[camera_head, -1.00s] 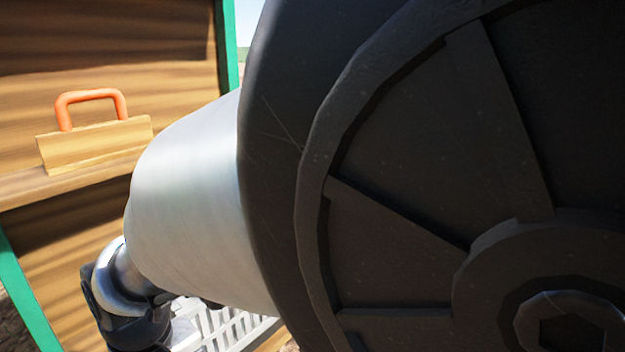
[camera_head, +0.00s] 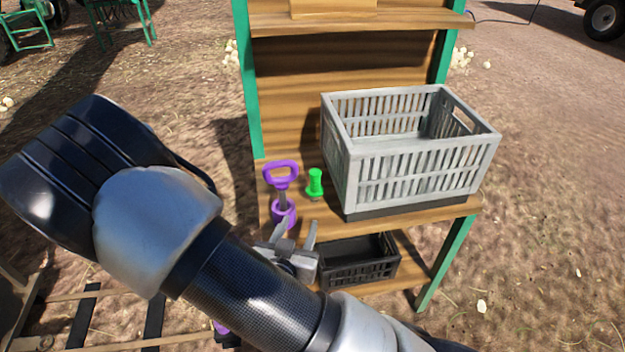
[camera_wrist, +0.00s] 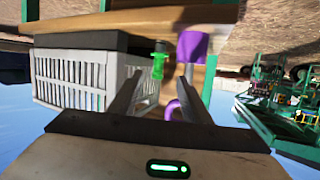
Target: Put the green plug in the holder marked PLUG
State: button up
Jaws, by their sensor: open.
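The green plug (camera_head: 315,184) stands upright on the wooden shelf, between a purple-handled tool and a grey crate. It also shows in the wrist view (camera_wrist: 158,66), where the picture is upside down, between and beyond the fingers. My gripper (camera_head: 297,234) is open and empty, in front of the shelf and short of the plug. Its two fingers also show in the wrist view (camera_wrist: 158,88). The purple-handled tool (camera_head: 281,174) stands in a purple holder (camera_head: 283,212) left of the plug. No label reading PLUG can be made out.
The grey slatted crate (camera_head: 410,165) stands close right of the plug on the shelf (camera_head: 405,215). A black crate (camera_head: 352,266) sits on the level below. Green posts (camera_head: 446,265) frame the stand. My arm crosses the lower left of the head view.

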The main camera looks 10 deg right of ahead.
jog(key=t+b, duration=0.1)
jog(key=b, duration=0.1)
send_near(314, 186)
jog(key=x, duration=0.3)
jog(key=shift+w+d+r, duration=0.15)
jog(key=shift+w+d, duration=0.05)
jog(key=shift+w, duration=0.1)
jog(key=shift+n, duration=0.3)
jog(key=x, duration=0.5)
jog(key=shift+c, duration=0.2)
grip_shut()
